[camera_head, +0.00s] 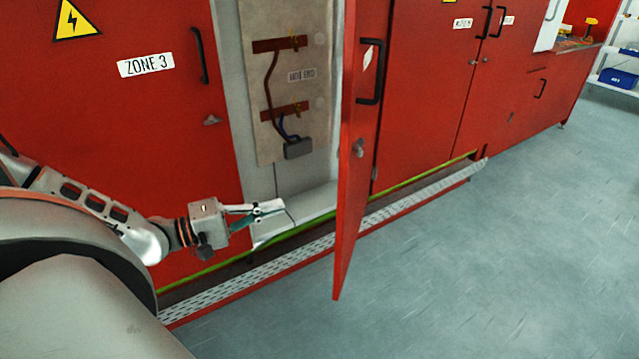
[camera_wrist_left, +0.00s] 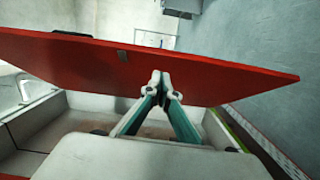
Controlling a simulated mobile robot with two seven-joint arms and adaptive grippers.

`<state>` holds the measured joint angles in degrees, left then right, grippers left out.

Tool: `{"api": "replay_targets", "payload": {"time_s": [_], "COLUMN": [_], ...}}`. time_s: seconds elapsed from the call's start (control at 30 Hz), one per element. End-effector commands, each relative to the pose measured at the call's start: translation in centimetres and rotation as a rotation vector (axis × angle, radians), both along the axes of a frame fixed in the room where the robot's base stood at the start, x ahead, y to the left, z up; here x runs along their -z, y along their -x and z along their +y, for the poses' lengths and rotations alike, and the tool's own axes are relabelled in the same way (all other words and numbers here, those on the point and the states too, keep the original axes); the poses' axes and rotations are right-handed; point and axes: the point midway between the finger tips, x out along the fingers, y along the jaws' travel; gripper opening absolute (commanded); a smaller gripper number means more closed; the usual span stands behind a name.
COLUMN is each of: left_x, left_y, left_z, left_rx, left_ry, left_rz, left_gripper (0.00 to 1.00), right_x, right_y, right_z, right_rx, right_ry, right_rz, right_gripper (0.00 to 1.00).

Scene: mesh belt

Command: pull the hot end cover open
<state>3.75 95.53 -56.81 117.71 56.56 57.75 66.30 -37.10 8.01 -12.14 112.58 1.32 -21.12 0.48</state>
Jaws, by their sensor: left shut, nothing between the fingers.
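The hot end cover is a red hinged door (camera_head: 352,190) that stands swung out from the cabinet, seen nearly edge-on, with a black handle (camera_head: 370,72) and a latch below it. My left gripper (camera_head: 286,207) is shut and empty, low in front of the opening, left of the door. In the left wrist view its fingertips (camera_wrist_left: 161,82) point at the red door panel (camera_wrist_left: 220,73); I cannot tell whether they touch it. My right gripper is not in view.
A closed red ZONE 3 door (camera_head: 150,130) stands at left and more red cabinet doors (camera_head: 425,80) at right. A perforated metal strip (camera_head: 400,207) runs along the cabinet foot. The grey floor (camera_head: 480,260) at right is clear.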

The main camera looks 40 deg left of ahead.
Motion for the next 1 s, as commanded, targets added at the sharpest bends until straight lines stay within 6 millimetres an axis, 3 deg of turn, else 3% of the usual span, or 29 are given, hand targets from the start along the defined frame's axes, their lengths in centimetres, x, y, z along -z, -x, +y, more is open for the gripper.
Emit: {"api": "replay_targets", "payload": {"time_s": [0.1,0.27,0.8,1.0], "left_x": [-1.7,-2.0,-2.1,-2.2], "left_y": [-0.3,-1.0,-9.6,-10.1], "left_z": [2.2,2.4,-2.2,-4.9], "left_rx": [-0.042,-0.054,-0.052,-0.052], "left_ry": [0.034,0.050,0.050,0.050], "left_rz": [0.010,0.012,0.008,0.011], "left_gripper": [0.00,0.00,0.00,0.00], "right_x": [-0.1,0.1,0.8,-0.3], "right_y": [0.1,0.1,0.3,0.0], "right_z": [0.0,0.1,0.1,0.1], "right_rx": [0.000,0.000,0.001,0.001], "right_ry": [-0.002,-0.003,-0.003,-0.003], "right_rz": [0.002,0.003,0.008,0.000], "right_gripper": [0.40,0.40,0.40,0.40]}}
